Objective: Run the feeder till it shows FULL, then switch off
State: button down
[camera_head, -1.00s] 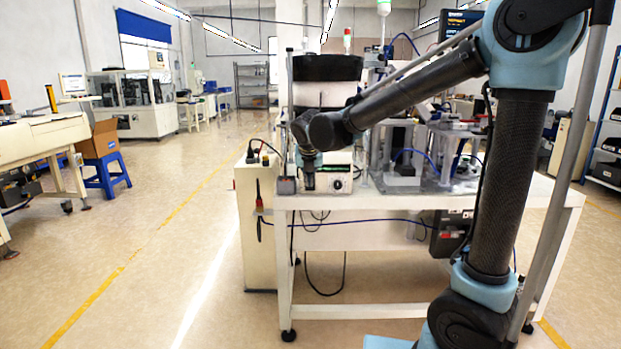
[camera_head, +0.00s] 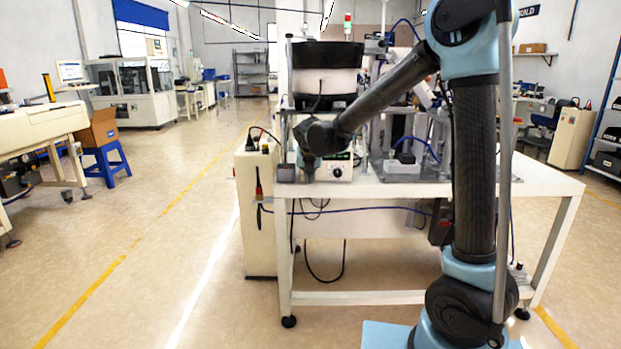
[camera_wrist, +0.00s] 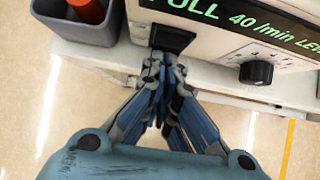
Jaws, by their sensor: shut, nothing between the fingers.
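The feeder's controller is a pale box (camera_head: 340,168) on the table's front edge, below the dark-rimmed bowl feeder (camera_head: 328,55). In the wrist view its display (camera_wrist: 245,22) shows green text reading FULL, with 40 /min and part of LEVEL; the picture's edge cuts it off. A black switch (camera_wrist: 172,38) is on the panel's left, and a black knob (camera_wrist: 257,72) is below the display. My gripper (camera_wrist: 164,62) is shut and empty, with its fingertips at the switch's lower edge; I cannot tell whether they touch. It hides part of the controller in the head view (camera_head: 308,172).
A grey bin (camera_wrist: 70,28) with an orange-red object stands left of the switch. A cream cabinet (camera_head: 257,215) stands beside the table's left side. Fixtures (camera_head: 405,150) crowd the tabletop right of the controller.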

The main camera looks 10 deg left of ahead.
dwell(0.3)
jog(key=shift+w+f+t, duration=0.2)
jog(key=shift+w+t, duration=0.05)
jog(key=shift+t, duration=0.15)
jog(key=shift+r, duration=0.15)
jog(key=shift+w+r, duration=0.1)
jog(key=shift+r, duration=0.6)
